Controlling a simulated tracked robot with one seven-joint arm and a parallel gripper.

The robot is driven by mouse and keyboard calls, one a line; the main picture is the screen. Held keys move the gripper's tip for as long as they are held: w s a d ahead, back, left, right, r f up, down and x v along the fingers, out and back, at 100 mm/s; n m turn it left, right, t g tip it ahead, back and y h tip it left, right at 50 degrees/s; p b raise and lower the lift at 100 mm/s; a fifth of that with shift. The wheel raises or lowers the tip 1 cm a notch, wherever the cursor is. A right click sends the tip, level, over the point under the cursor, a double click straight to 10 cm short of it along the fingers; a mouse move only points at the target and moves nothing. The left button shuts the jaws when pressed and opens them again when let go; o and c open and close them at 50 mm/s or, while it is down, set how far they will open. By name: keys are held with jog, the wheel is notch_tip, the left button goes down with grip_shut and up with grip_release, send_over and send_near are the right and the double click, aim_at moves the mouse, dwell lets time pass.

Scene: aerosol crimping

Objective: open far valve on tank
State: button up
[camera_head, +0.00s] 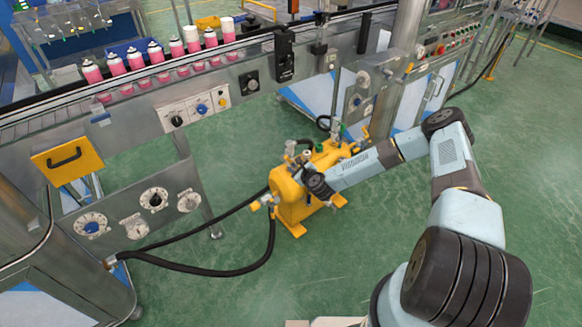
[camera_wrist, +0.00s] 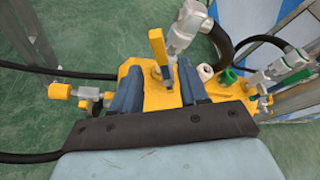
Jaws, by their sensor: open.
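The yellow tank (camera_head: 288,207) stands on the green floor; its top fills the middle of the wrist view (camera_wrist: 222,92). My gripper (camera_wrist: 158,70) is over the tank top with its two blue fingers apart. An upright yellow lever (camera_wrist: 157,46) shows between and just beyond the fingertips, beside a grey fitting (camera_wrist: 187,28); I cannot tell whether the fingers touch it. A valve with a green handle (camera_wrist: 294,57) is at the tank's right end. A side valve with a yellow knob (camera_wrist: 60,91) is at the left end. In the head view my wrist hides part of the tank top.
Black hoses (camera_head: 210,270) run from the tank to a steel cabinet at left. A conveyor with pink cans (camera_head: 135,58) and control panels (camera_head: 190,108) stands behind the tank. Another steel cabinet (camera_head: 405,100) is close at the tank's right. The floor at right is clear.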

jog(key=shift+s+d+r, duration=0.15)
jog(key=shift+s+d, duration=0.2)
jog(key=shift+s, duration=0.1)
